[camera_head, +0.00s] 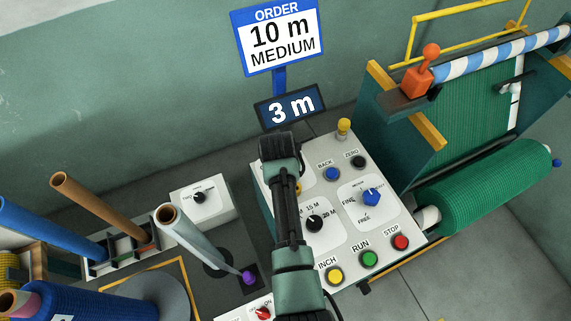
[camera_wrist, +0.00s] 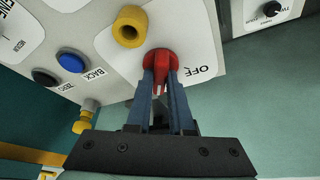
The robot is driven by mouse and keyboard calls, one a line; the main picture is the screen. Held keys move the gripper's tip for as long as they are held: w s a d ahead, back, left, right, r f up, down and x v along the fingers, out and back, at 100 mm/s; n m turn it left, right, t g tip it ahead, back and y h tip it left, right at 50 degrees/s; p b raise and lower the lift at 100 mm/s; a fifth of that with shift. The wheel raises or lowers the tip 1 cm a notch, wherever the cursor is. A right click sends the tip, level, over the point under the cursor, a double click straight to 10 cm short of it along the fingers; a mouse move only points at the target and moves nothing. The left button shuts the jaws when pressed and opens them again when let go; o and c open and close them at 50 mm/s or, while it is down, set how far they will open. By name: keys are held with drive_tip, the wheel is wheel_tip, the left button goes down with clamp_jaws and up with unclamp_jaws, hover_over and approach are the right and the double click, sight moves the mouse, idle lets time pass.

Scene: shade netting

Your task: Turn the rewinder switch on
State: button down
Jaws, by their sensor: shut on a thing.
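A red switch (camera_wrist: 160,58) sits on a white plate of the control panel, with the word OFF beside it in the wrist view. My gripper (camera_wrist: 161,78) is shut on this red switch, its two blue-grey fingers on either side of the handle. My fingers hide part of the handle, so I cannot tell exactly where it points. In the head view my arm covers the switch and my fingertips. The control panel (camera_head: 381,250) also carries a blue selector, a black dial and several push buttons.
A yellow cylinder (camera_wrist: 130,27) stands close beside the switch. Blue (camera_wrist: 71,61) and black buttons lie to the left. In the head view, a display reads 3 m (camera_head: 291,106) below an order sign (camera_head: 279,37) for 10 m medium. A green net roll (camera_head: 487,190) is at right.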

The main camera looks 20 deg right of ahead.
drive_tip(key=shift+a+m+g+h+b, duration=0.1)
drive_tip(key=shift+m+g+h+b, duration=0.25)
drive_tip(key=shift+m, duration=0.85)
drive_tip(key=c, duration=0.8)
unclamp_jaws()
drive_tip(key=b+v, duration=0.2)
drive_tip(key=v, duration=1.1)
drive_tip(key=shift+w+a, duration=0.1)
